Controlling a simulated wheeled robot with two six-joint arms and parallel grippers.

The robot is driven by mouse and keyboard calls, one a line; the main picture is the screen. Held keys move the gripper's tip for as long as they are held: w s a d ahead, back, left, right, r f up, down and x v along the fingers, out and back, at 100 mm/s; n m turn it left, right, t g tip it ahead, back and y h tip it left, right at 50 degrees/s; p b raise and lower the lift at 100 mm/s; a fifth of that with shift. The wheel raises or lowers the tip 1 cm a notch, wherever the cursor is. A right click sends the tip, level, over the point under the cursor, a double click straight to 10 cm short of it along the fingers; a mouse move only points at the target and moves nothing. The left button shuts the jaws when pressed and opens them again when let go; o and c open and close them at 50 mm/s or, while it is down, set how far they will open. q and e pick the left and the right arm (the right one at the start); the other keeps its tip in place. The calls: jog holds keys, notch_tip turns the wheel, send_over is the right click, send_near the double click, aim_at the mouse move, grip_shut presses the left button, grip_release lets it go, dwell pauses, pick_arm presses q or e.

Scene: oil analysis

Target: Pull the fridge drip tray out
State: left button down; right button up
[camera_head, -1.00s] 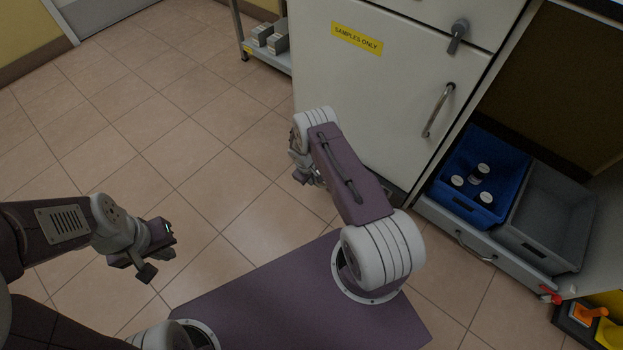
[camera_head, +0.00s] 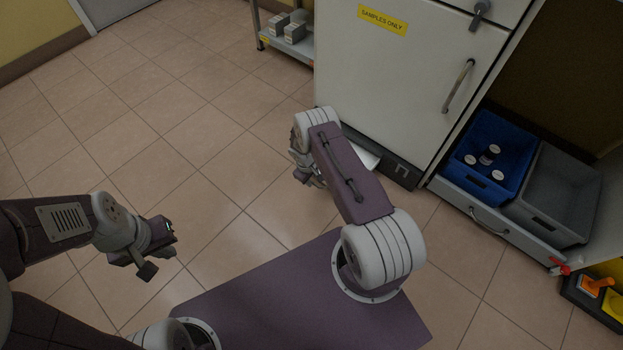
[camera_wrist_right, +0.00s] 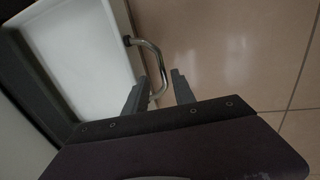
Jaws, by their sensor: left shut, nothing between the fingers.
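The fridge drip tray is a white shallow tray (camera_wrist_right: 82,50) at the left of the right wrist view, with a curved chrome handle (camera_wrist_right: 160,66). In the head view a white strip of it (camera_head: 366,155) shows in front of the fridge base, partly hidden by my right arm. My right gripper (camera_wrist_right: 160,88) has its fingers apart, with the handle showing in the gap between them; contact is not clear. In the head view my right gripper (camera_head: 310,175) is low beside the fridge. My left gripper (camera_head: 158,258) is shut and empty, over the floor at left.
The white fridge (camera_head: 400,75) has its door closed, with a dark base grille (camera_head: 398,172) below. To its right, a low drawer (camera_head: 480,212) carries a blue crate (camera_head: 515,140) with bottles and a grey crate (camera_head: 560,190). A shelf stands behind. Tiled floor at left is clear.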

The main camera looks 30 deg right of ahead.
notch_tip(320, 180, up, 9)
jog(key=a+p, duration=0.1)
jog(key=p, duration=0.5)
jog(key=shift+s+a+p, duration=0.3)
jog(key=shift+s, duration=0.1)
jog(key=shift+f, duration=0.1)
